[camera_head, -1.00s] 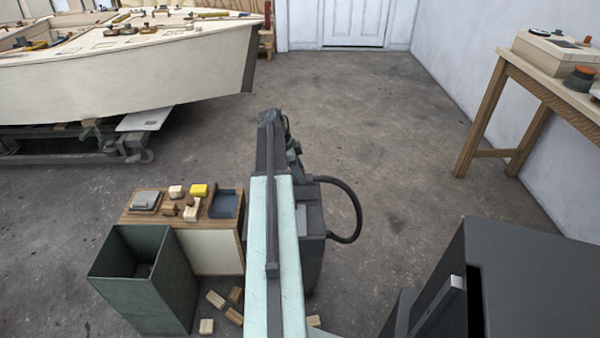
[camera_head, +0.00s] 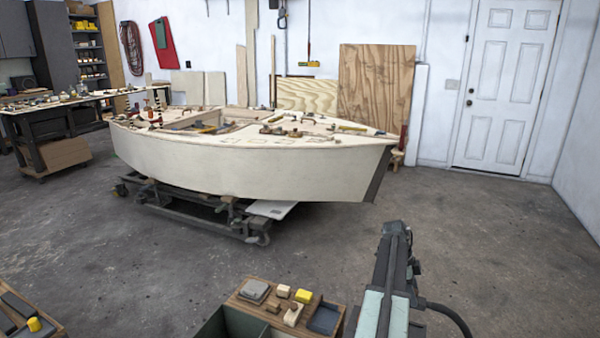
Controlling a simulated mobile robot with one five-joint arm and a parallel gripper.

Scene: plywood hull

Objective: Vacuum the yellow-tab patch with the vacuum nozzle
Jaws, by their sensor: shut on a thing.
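The pale plywood hull (camera_head: 235,170) stands on a dark wheeled cradle at the centre-left. Its deck (camera_head: 345,138) carries several small tools and blocks, some yellowish. Faint outlined patches show along the near deck edge, but I cannot make out which has a yellow tab. My gripper (camera_head: 393,231) is at the far end of my arm, low right of centre, seen from behind. It is shut on what seems to be the vacuum nozzle, which my arm mostly hides. It is apart from the hull, on the near right side of the bow. A black hose (camera_head: 447,312) curves beside my arm.
A low wooden-topped cabinet (camera_head: 262,307) with small blocks, one yellow, and a green open bin (camera_head: 222,322) stand at the bottom. A tray-like top (camera_head: 30,318) is at bottom left. A workbench (camera_head: 75,104) stands far left. The floor right of the hull is clear.

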